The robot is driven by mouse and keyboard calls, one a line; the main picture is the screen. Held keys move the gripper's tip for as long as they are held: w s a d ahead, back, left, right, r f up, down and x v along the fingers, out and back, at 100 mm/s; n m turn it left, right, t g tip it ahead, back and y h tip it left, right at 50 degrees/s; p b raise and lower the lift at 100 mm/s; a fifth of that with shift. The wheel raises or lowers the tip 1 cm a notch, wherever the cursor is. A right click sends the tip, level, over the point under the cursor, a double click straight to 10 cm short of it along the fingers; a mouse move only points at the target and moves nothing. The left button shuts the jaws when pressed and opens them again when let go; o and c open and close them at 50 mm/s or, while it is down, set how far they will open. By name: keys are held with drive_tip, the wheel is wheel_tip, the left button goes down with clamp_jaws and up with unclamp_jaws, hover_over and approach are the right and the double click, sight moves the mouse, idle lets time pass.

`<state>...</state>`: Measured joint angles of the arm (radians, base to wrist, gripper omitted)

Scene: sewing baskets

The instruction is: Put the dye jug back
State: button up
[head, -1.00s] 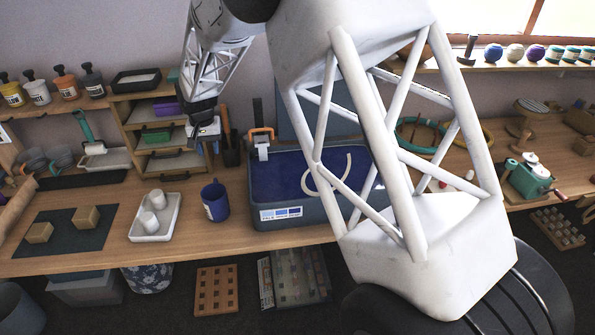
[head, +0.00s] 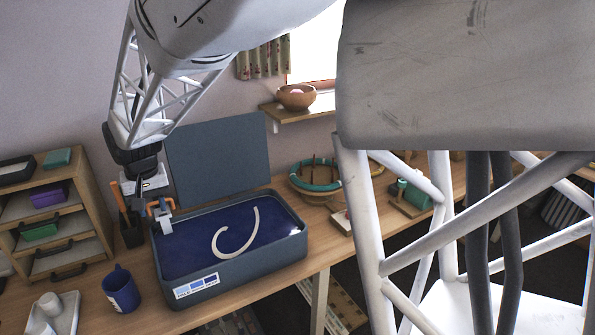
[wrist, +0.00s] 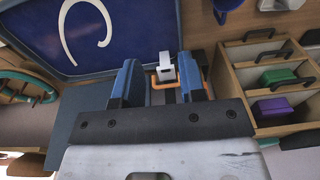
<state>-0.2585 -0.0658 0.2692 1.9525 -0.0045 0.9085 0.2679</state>
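The dye jug (head: 121,292) is a dark blue mug-like vessel with a pale label. It stands upright on the bench, left of the blue dye tub (head: 245,268). In the wrist view a dark blue piece, apparently the jug (wrist: 226,7), shows at the top edge, cut off. My gripper (head: 141,190) is above the tub's back left corner, apart from the jug. In the wrist view its two fingers (wrist: 158,78) are spread with a gap between them. An orange clamp with a grey-white piece (wrist: 166,70) shows beyond the gap; no grip on it is visible.
The tub's lid (head: 218,160) stands open behind it; a pale curved strip (head: 222,243) lies inside. A drawer unit (head: 88,205) and a dark tool holder (head: 131,232) stand left. A white tray (head: 65,318) with white cups is at the front left.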

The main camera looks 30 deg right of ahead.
drive_tip(key=s+d+r+t, duration=0.1)
drive_tip(key=s+d+r, duration=0.2)
drive_tip(key=s+d, duration=0.45)
drive_tip(key=s+d+r, duration=0.3)
drive_tip(key=s+d, duration=0.1)
drive_tip(key=s, duration=0.6)
drive_tip(key=s+d+f, duration=0.1)
drive_tip(key=s+d, duration=0.1)
drive_tip(key=s, duration=0.6)
drive_tip(key=s+d+f, duration=0.1)
drive_tip(key=s+d, duration=0.2)
drive_tip(key=s, duration=0.5)
drive_tip(key=shift+s+d+f+t, duration=0.15)
drive_tip(key=shift+d+t, duration=0.15)
drive_tip(key=shift+t, duration=0.1)
